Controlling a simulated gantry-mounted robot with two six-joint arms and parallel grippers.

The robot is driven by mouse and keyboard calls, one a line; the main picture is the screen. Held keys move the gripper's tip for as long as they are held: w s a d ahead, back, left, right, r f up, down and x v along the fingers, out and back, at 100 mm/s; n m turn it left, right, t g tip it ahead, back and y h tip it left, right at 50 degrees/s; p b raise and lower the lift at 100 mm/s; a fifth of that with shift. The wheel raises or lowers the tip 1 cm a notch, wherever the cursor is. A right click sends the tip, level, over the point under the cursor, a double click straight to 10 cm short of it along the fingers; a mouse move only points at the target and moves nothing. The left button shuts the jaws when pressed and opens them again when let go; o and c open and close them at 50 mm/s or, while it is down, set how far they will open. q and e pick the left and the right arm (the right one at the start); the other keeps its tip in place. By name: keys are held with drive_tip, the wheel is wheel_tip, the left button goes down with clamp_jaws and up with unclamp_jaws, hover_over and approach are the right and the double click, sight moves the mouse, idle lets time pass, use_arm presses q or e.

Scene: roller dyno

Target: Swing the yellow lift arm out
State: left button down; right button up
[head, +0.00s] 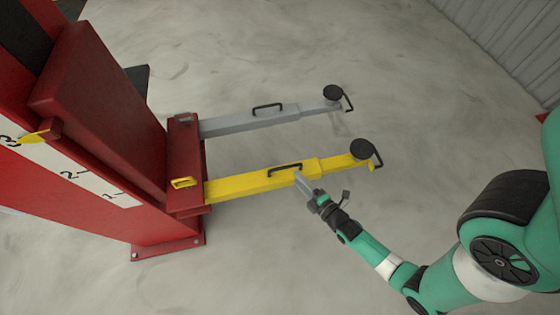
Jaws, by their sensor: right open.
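The yellow lift arm (250,185) reaches right from the red lift carriage (185,155), with a black handle (285,167) on top and a round black pad (361,149) at its outer end. My right gripper (302,182) is open. Its fingers are at the near side of the yellow arm, just right of and below the handle. I cannot tell whether they touch the arm. My left gripper is not in view.
A grey lift arm (250,121) with its own handle (267,107) and black pad (333,93) lies beyond the yellow one, roughly parallel. The red lift post (60,190) with a numbered scale stands at left. Open concrete floor (230,270) lies in front. A corrugated wall (505,40) is at back right.

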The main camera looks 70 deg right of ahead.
drive_tip(key=b+x, duration=0.3)
drive_tip(key=x, duration=0.7)
drive_tip(key=shift+b, duration=0.3)
drive_tip(key=shift+w+d, duration=0.15)
drive_tip(key=shift+w, duration=0.25)
clamp_jaws()
idle(0.4)
